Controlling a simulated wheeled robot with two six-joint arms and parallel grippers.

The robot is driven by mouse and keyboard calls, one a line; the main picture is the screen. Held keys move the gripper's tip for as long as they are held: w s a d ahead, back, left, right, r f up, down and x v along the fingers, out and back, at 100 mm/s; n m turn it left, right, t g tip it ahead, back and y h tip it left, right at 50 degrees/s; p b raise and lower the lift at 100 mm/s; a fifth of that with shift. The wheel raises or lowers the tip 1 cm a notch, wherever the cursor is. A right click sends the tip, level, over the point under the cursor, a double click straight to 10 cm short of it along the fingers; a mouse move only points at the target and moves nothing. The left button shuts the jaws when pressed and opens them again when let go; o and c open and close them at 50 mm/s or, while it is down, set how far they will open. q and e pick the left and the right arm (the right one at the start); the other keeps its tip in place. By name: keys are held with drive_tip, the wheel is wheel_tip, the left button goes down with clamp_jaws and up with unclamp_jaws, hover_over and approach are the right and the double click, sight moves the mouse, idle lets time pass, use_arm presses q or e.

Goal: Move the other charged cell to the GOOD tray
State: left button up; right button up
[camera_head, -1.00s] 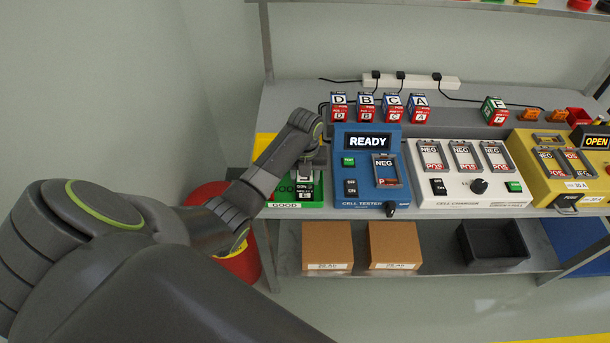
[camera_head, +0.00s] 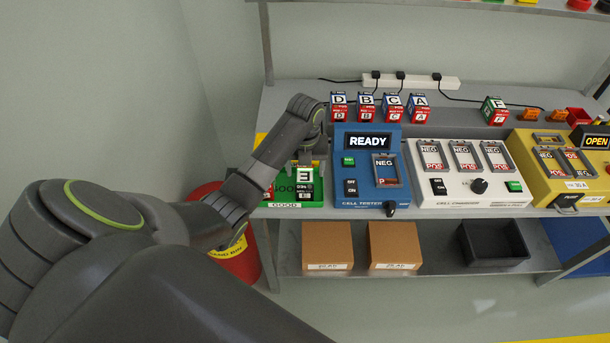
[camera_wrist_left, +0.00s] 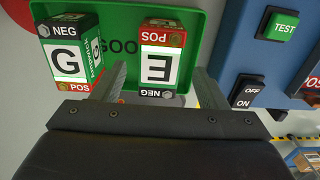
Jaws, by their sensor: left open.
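The green GOOD tray (camera_head: 284,205) is at the left end of the bench. A cell labelled E (camera_head: 304,184) stands in it, and a cell labelled G (camera_wrist_left: 68,60) shows beside it in the left wrist view. My left gripper (camera_head: 307,157) is just above cell E. In the left wrist view, its two fingers (camera_wrist_left: 160,78) are spread apart, with cell E (camera_wrist_left: 160,60) visible between them and nothing gripped. My right gripper is not in view.
The blue cell tester (camera_head: 367,142) reading READY stands right of the tray. Beyond it are the white cell charger (camera_head: 465,188) and a yellow device (camera_head: 565,165). Several lettered cells (camera_head: 366,106) stand along the back. A red bin (camera_head: 243,262) is below left.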

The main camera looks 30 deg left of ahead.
sight(305, 175)
use_arm(q)
wheel_tip(305, 175, up, 7)
drive_tip(key=shift+f+p, duration=0.2)
drive_tip(key=shift+p, duration=0.55)
drive_tip(key=shift+r+p, duration=0.9)
drive_tip(key=shift+p, duration=0.05)
